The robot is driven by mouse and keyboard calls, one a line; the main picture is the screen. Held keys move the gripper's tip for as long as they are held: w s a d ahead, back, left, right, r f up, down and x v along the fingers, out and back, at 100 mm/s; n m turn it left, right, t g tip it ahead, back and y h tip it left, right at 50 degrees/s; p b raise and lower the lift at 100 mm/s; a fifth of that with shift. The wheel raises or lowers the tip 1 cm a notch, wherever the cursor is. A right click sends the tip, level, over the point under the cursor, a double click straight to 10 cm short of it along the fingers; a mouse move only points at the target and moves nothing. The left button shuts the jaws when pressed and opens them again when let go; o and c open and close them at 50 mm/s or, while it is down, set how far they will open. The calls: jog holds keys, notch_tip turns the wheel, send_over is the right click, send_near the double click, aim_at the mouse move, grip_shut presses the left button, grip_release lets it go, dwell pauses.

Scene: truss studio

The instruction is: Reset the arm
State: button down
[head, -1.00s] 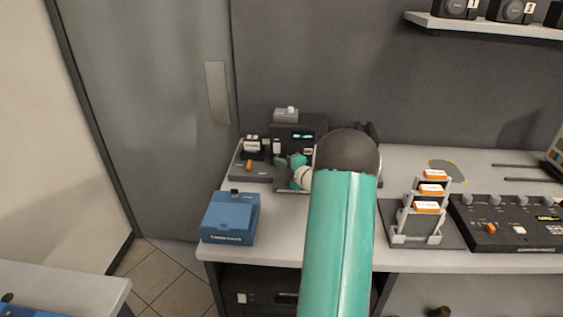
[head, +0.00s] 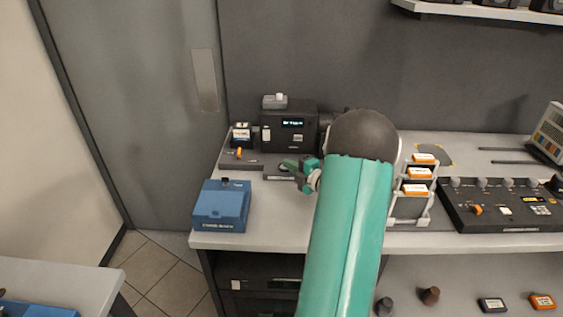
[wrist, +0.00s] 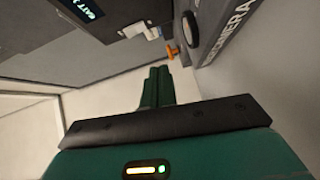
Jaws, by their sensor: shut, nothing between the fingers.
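My gripper (head: 300,166) is in front of the black device with a lit display (head: 290,128) on the worktop, partly hidden by my teal arm. In the wrist view my gripper (wrist: 158,84) has its teal fingers together, with nothing seen between them. The dark device's lit display (wrist: 85,10) and an orange knob (wrist: 172,50) show beyond the fingers.
A blue box (head: 222,207) sits at the worktop's front left. A rack with several orange-labelled cards (head: 418,188) stands right of my arm, beside a control panel with knobs (head: 505,206). Another table corner (head: 70,285) is at lower left. Tiled floor (head: 160,275) between is clear.

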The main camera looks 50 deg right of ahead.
jog(key=w+a+r+n+y, duration=0.1)
jog(key=a+r+n+y, duration=0.1)
jog(key=a, duration=0.3)
jog(key=w+a+r+n+g+y, duration=0.1)
jog(key=w+a+r+n+y, duration=0.1)
jog(key=a+n, duration=0.3)
jog(key=w+a+r+n+g+y, duration=0.1)
jog(key=w+a+r+n+y, duration=0.1)
jog(key=a+n, duration=0.2)
jog(key=shift+a, duration=0.75)
jog(key=s+a+r+n+g+y, duration=0.2)
jog(key=a+n+g, duration=0.1)
jog(key=a+n, duration=0.6)
jog(key=s+a+r+n+g+y, duration=0.15)
jog(key=a+n+g, duration=0.25)
jog(key=a+n, duration=0.5)
jog(key=s+a+r+n+g+h, duration=0.1)
jog(key=s+a+n+h, duration=0.3)
jog(key=s+n, duration=0.5)
jog(key=s+a+r+n+g+h, duration=0.1)
jog(key=s+a+r+n+h, duration=0.2)
jog(key=s+a+n, duration=0.6)
jog(key=n, duration=0.9)
jog(key=shift+a+r+h, duration=0.15)
jog(key=shift+r+h, duration=0.15)
jog(key=shift+h, duration=0.05)
